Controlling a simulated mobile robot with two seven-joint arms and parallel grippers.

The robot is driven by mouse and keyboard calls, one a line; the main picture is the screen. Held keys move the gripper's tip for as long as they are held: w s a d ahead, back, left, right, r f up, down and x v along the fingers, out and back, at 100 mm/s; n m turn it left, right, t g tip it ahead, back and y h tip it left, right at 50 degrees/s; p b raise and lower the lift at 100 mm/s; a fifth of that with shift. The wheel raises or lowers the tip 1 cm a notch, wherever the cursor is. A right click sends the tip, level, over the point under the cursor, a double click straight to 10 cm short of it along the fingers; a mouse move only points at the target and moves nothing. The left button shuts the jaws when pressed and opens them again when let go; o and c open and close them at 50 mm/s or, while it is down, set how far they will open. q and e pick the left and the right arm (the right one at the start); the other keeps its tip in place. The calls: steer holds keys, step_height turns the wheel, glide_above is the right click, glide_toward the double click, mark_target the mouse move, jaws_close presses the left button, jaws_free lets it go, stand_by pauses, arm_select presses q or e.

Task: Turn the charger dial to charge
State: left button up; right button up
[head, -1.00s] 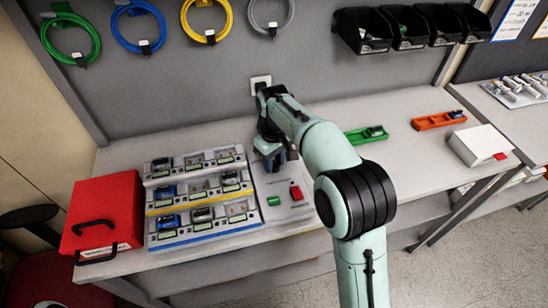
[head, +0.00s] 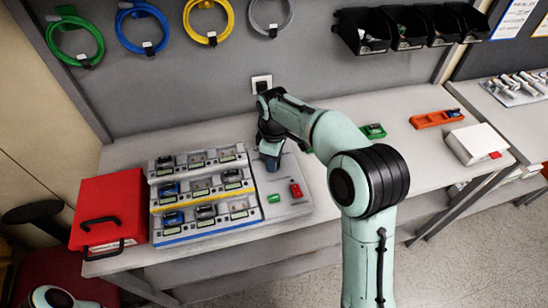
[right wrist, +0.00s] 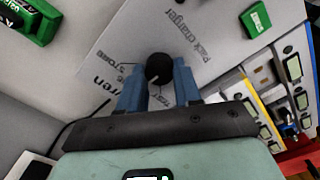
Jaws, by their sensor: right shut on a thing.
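The charger dial (right wrist: 158,67) is a round black knob with a pale pointer mark, seen in the right wrist view. The mark points toward the lower left of that picture. The dial sits on the light grey pack charger panel (right wrist: 205,35), whose printed words include "Pack charger" and "STORE". My right gripper (right wrist: 158,82) has its blue fingers closed on either side of the dial. In the head view the right gripper (head: 270,161) stands over the back of the charger panel (head: 290,207) and hides the dial. My left gripper is not in view.
A tiered rack (head: 208,228) of battery packs stands left of the charger, with a red case (head: 108,205) beyond it. Green (head: 273,198) and red (head: 296,190) blocks sit on the charger's front. A wall socket (head: 261,84) is behind.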

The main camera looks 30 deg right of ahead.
stand_by(0.3)
steer(key=o, duration=1)
steer(key=shift+o, duration=0.2)
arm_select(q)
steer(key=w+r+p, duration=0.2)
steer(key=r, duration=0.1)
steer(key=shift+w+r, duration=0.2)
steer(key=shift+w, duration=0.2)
arm_select(e)
step_height(320, 180, up, 13)
steer(key=shift+r, duration=0.2)
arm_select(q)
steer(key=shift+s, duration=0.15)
